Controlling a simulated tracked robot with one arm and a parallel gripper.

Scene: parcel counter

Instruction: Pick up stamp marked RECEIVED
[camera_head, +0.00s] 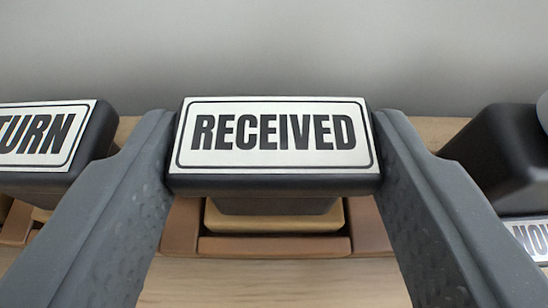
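The stamp marked RECEIVED (272,137) is in the middle of the view, a black block with a white, black-framed label facing me. My gripper (274,150) has one grey finger on each side of it. Both fingers meet the stamp's left and right sides with no visible gap. The stamp is level, and its darker lower part is above a tan block (275,222) in a brown holder (275,245). Whether the stamp's underside touches the tan block is hidden.
Another black stamp, its label partly reading TURN (42,138), stands close on the left, cut off by the frame. A black object (500,155) and a label ending in NOW-like letters (530,236) are at the right. A plain grey wall (274,45) is behind.

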